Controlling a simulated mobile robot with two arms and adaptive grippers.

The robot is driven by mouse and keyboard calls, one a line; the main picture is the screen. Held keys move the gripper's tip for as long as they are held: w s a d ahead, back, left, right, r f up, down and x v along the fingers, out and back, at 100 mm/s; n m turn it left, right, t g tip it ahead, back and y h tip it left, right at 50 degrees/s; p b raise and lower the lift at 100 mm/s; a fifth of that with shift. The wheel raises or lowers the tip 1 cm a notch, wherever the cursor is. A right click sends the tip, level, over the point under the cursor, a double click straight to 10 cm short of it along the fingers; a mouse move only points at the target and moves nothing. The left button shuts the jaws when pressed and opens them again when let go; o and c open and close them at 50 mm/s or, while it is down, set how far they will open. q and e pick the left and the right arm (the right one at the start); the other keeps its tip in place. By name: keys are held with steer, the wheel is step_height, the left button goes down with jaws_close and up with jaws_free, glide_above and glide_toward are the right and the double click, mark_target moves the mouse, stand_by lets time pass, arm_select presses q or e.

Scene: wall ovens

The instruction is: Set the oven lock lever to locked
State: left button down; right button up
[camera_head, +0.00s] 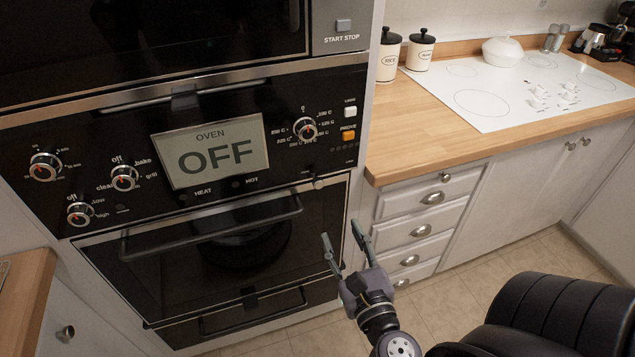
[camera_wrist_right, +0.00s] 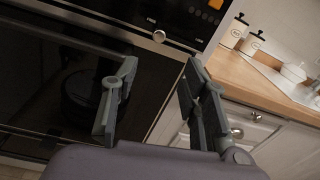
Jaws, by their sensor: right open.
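The wall oven (camera_head: 215,160) has a black control panel, and its display reads OFF. A small metal knob-like piece (camera_head: 318,184), which looks like the lock lever, sits at the panel's lower right edge, above the door's right end. It also shows in the wrist view (camera_wrist_right: 159,36), beyond my fingers; its lock setting is too small to tell. My right gripper (camera_head: 343,243) is below it and slightly right, in front of the door's right edge. Its fingers are spread, empty and apart from the oven; they also show in the wrist view (camera_wrist_right: 158,85). My left gripper is not in view.
The oven door handle (camera_head: 212,228) sticks out left of my right gripper. A wooden counter (camera_head: 420,130) with a white cooktop (camera_head: 515,95) and two canisters (camera_head: 420,52) is at the right, above drawers (camera_head: 428,205). Another counter edge (camera_head: 28,300) is at the lower left.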

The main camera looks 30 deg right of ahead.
mark_target(319, 185)
steer(key=p+x, duration=0.5)
steer(key=x, duration=0.9)
steer(key=shift+w+r, duration=0.1)
steer(key=shift+w+d, duration=0.1)
steer(key=shift+w, duration=0.4)
steer(key=shift+c, duration=0.3)
jaws_close()
